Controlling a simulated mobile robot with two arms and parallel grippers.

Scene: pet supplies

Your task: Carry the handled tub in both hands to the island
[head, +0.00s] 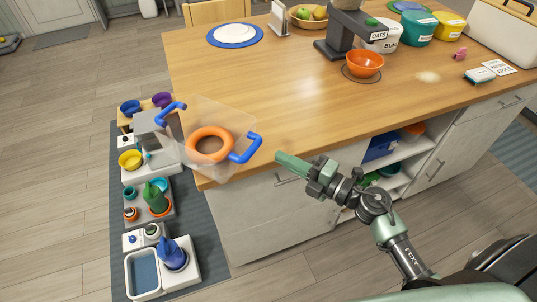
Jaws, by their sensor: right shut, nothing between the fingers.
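The handled tub (228,115) is clear, with a blue handle at each end and an orange ring (210,145) inside. It overlaps the near left corner of the wooden island (290,80); I cannot tell whether it rests on the top or hangs past the edge. Its right handle (246,150) is over the island's front edge and its left handle (171,112) is out to the left. My right gripper (280,157) is shut and empty, a little right of the right handle and apart from it. My left gripper is not in view.
On the island are a white plate on a blue mat (235,34), an orange bowl (365,65), a dispenser (345,30) and lidded tubs (418,28). The front middle of the top is clear. Pet bowls and feeders (155,198) stand on a grey mat at the left.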

